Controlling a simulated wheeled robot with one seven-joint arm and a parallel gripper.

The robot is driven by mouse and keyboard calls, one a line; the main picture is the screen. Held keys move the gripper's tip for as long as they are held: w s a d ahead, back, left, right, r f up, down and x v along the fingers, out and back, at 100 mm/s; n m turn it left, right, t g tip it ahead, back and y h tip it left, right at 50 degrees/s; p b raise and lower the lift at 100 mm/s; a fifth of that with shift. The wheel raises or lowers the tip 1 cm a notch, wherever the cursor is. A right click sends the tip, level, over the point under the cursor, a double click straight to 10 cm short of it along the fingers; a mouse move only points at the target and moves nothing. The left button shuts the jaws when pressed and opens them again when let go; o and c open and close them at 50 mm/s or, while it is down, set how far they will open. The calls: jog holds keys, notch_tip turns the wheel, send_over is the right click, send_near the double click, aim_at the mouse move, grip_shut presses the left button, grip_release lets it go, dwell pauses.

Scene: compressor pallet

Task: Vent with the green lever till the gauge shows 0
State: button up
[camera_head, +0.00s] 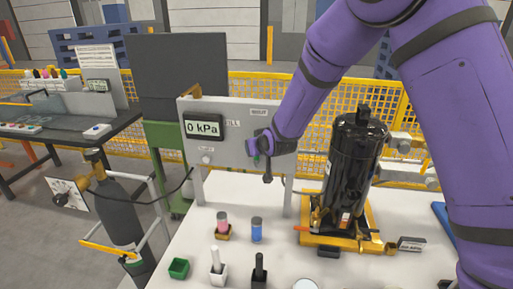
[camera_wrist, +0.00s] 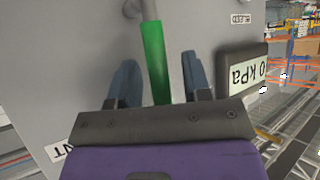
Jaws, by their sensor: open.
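The green lever (camera_wrist: 156,62) hangs from a grey pipe fitting on the panel in the wrist view. My gripper (camera_wrist: 157,80) is open, with one finger on each side of the lever and gaps visible between. In the head view my gripper (camera_head: 262,160) is at the panel's right part, and the lever is mostly hidden there.
A black compressor cylinder (camera_head: 351,170) stands on a yellow base right of the panel. Pink (camera_head: 222,223) and blue (camera_head: 257,230) capped containers, a green box (camera_head: 179,268) and white and black upright items stand on the table's front. A gas bottle (camera_head: 119,210) stands left.

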jog(key=shift+s+r, duration=0.1)
jog(key=v, duration=1)
jog(key=shift+s+r, duration=0.2)
jog(key=shift+d, duration=0.15)
jog(key=s+d+r+m+g+h, duration=0.2)
jog(key=s+d+r, duration=1)
jog(key=d+r, duration=0.3)
jog(key=s+d+r+m+g+h, duration=0.1)
jog(key=s+d, duration=0.4)
jog(key=s, duration=0.5)
jog(key=s+d+r+m+g+h, duration=0.1)
jog(key=s+d+g, duration=0.1)
jog(key=s+d, duration=0.4)
jog(key=s, duration=0.5)
jog(key=shift+m, duration=0.3)
